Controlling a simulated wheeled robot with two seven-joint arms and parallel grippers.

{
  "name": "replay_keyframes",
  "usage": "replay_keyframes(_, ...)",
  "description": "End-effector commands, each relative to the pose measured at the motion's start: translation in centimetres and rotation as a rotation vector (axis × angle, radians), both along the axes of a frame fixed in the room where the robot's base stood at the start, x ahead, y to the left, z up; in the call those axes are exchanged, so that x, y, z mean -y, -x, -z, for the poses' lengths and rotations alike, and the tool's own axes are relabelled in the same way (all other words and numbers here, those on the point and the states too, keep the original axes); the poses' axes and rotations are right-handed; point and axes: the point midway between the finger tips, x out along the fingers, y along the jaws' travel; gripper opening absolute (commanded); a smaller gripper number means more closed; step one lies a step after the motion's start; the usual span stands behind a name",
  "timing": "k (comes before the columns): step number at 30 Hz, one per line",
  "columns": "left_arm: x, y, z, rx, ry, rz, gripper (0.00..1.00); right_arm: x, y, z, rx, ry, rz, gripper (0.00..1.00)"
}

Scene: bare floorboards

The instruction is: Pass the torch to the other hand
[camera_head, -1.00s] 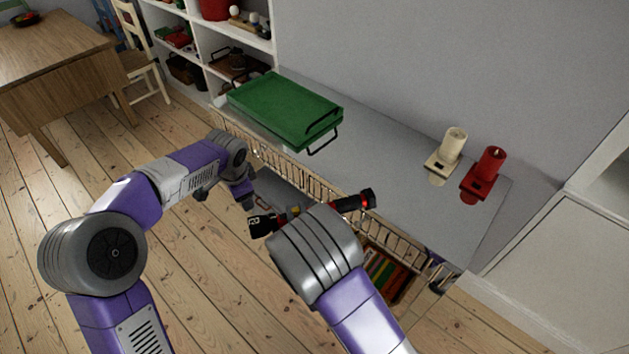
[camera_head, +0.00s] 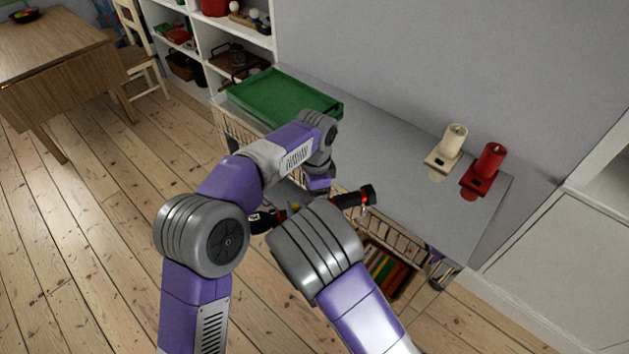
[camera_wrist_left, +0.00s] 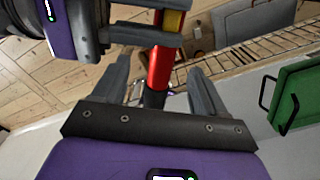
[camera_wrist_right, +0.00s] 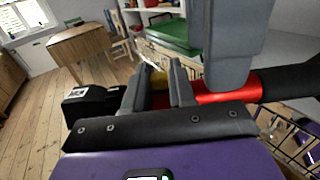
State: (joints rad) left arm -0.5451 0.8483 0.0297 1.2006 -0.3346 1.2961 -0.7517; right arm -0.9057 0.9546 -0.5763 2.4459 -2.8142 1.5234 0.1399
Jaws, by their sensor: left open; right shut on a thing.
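The torch (camera_head: 352,199) is black and red with a yellow part, and is held up in front of the counter. My right gripper (camera_wrist_right: 159,78) is shut on it around the yellow part, and its fingers are mostly hidden by my wrist in the head view. In the left wrist view, the torch's red body (camera_wrist_left: 161,65) lies between the two fingers of my left gripper (camera_wrist_left: 160,75). That gripper is open. In the right wrist view, a grey left finger overlaps the red body (camera_wrist_right: 240,86). I cannot tell whether it touches.
A grey counter (camera_head: 405,185) with a barred front rail stands ahead. A wooden table (camera_head: 50,60) and a chair (camera_head: 140,65) are at the far left.

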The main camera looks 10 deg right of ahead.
Motion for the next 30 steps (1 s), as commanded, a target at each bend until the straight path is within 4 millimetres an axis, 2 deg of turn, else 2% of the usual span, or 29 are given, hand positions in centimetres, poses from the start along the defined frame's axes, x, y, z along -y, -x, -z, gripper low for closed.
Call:
replay_keyframes(3,-0.1,0.0,2.3,-0.002,-0.003,-0.001,0.72,0.0,0.0,-0.1,0.002,0.000,0.000,0.00)
replay_keyframes(9,-0.1,-0.1,5.1,-0.001,-0.002,-0.002,0.72,0.0,0.0,-0.1,0.002,0.000,0.000,0.00)
replay_keyframes(15,-0.1,-0.1,6.1,0.001,0.000,-0.002,0.72,0.0,0.0,-0.1,0.002,0.000,0.000,0.00)
replay_keyframes(23,-0.1,-0.1,6.2,0.001,0.001,-0.002,0.72,0.0,0.0,-0.1,0.002,0.000,0.000,0.00)
replay_keyframes(30,-0.1,-0.1,6.2,0.001,0.001,-0.001,0.35,0.0,0.0,-0.1,0.002,0.000,0.000,0.00)
